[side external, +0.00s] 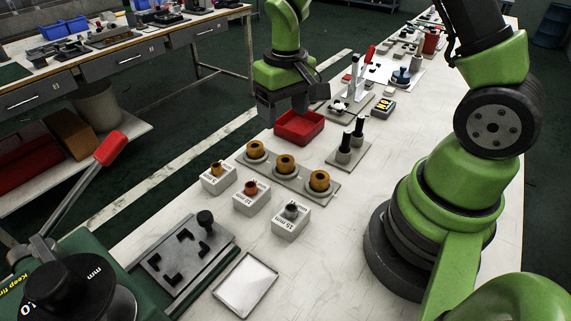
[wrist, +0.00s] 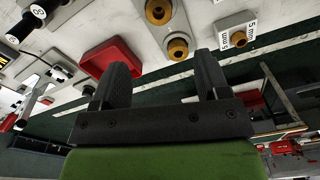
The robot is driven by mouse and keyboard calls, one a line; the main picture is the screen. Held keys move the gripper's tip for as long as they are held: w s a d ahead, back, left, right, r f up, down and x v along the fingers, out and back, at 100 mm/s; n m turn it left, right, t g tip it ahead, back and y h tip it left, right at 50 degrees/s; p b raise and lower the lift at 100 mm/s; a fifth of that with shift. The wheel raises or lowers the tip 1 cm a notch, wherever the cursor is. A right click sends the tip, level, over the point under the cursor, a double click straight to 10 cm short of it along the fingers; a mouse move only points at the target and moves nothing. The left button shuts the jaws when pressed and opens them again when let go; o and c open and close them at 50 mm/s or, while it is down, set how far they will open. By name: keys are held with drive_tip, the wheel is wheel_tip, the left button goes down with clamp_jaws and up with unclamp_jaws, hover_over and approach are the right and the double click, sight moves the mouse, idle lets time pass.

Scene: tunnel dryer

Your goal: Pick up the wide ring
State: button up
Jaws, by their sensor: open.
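Three short white blocks hold small rings: a brown ring (side external: 217,168) on the left, a copper ring (side external: 251,188) in the middle, and a grey ring (side external: 291,210) on the block marked 15 mm. The label does not say which is the wide ring; I cannot tell. Three thicker gold rings (side external: 285,164) sit on a grey plate (side external: 300,182) behind them; two show in the wrist view (wrist: 178,48). My gripper (side external: 283,108) is open and empty, above and behind these parts, near the red tray. Its two fingers (wrist: 162,68) stand apart in the wrist view.
A red tray (side external: 299,127) lies below my gripper. Two black-topped posts (side external: 345,152) stand right of it. A grey slotted plate (side external: 185,254) and a pale flat tray (side external: 245,285) lie at the front.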

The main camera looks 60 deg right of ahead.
hover_over(285, 158)
wheel_tip(285, 158, down, 6)
drive_tip(key=shift+r, duration=0.1)
drive_tip(key=f, duration=0.5)
drive_tip(key=shift+s+a+f, duration=0.25)
drive_tip(key=shift+a+f, duration=0.05)
drive_tip(key=shift+f, duration=0.1)
drive_tip(key=c, duration=1.1)
drive_tip(key=shift+c, duration=0.2)
drive_tip(key=shift+r, duration=0.1)
drive_tip(key=s+a+r+n, duration=0.2)
drive_tip(key=a+r+n, duration=0.1)
drive_tip(key=r, duration=1.3)
drive_tip(key=shift+r, duration=0.2)
